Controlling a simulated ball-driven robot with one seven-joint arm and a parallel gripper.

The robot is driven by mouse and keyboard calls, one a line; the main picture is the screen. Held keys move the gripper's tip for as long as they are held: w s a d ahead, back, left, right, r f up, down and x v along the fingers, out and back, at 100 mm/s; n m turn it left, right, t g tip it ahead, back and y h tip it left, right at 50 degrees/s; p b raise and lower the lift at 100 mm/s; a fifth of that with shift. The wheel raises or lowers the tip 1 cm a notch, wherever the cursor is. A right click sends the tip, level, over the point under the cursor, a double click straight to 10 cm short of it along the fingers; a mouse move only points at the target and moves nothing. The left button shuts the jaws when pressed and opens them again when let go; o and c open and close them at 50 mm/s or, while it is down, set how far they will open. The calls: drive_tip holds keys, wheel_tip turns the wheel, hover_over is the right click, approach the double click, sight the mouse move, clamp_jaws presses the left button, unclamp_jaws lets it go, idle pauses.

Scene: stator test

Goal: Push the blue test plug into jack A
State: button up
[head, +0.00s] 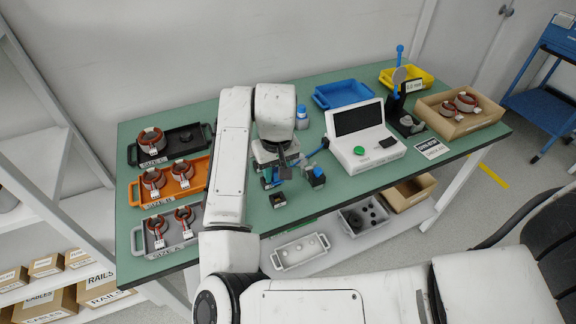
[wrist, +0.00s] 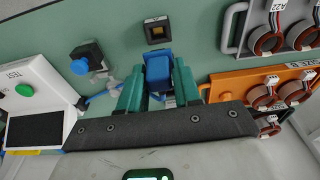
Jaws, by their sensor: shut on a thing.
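My gripper (wrist: 158,85) has green fingers shut on a blue plug (wrist: 158,68). In the head view my gripper (head: 275,180) is over the front part of the green table. A small black jack block (wrist: 158,31) with a tan socket lies just beyond the plug in the wrist view, apart from it; it also shows in the head view (head: 278,200) near the table's front edge. A second dark block (wrist: 86,56) with a blue part stands to the left in the wrist view and right of my gripper in the head view (head: 317,178). I cannot read which is jack A.
A white tester (head: 365,140) with a green button stands right of my gripper, a blue cable (head: 318,150) beside it. Orange (head: 205,165), grey (head: 140,238) and black (head: 131,155) trays with stators are at left. A blue bottle (head: 302,118) and blue tray (head: 342,93) stand behind.

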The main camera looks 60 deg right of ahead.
sight(276, 183)
drive_tip(key=shift+f+b, duration=2.35)
drive_tip(key=shift+f, duration=0.1)
drive_tip(key=shift+p, duration=0.35)
drive_tip(key=shift+f, duration=1)
drive_tip(key=o, duration=1.1)
drive_tip(key=r, duration=0.7)
drive_tip(key=s+r, duration=0.1)
drive_tip(key=r, duration=0.2)
drive_tip(key=shift+s+a+r+p, duration=0.1)
drive_tip(key=shift+a+r+p, duration=0.25)
drive_tip(key=shift+a+p, duration=0.05)
